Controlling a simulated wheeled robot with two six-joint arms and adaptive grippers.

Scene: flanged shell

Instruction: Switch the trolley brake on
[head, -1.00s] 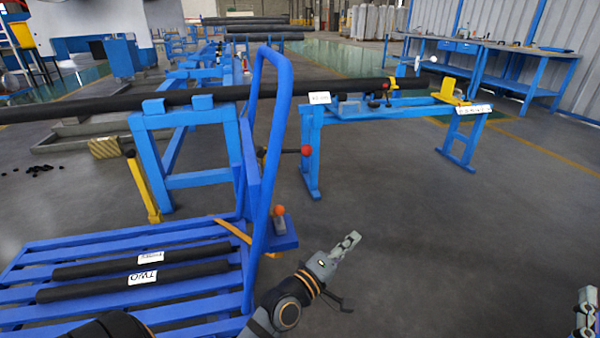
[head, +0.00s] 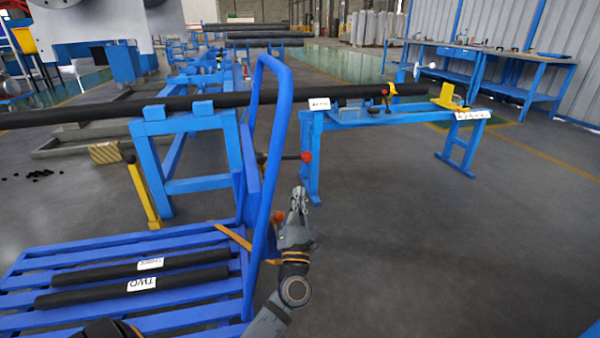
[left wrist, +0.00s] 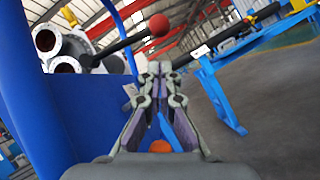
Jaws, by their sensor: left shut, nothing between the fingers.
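The blue trolley (head: 130,247) stands at the lower left with its tall hoop handle (head: 273,160). An orange knob (head: 278,215) sits low beside the handle, partly hidden by my left gripper. In the left wrist view the orange knob (left wrist: 160,146) shows low between the fingers. A black rod with a red ball (head: 306,157) sticks out to the right behind the handle; the red ball (left wrist: 159,25) also shows above the fingertips in the left wrist view. Which one is the brake is not marked. My left gripper (head: 299,194) is shut and empty, pointing up, just right of the orange knob.
Two black labelled bars (head: 135,272) lie on the trolley deck. A long dark pipe (head: 345,95) rests across blue stands behind. A yellow post (head: 144,195) stands left of the handle. The grey floor (head: 430,240) to the right is clear.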

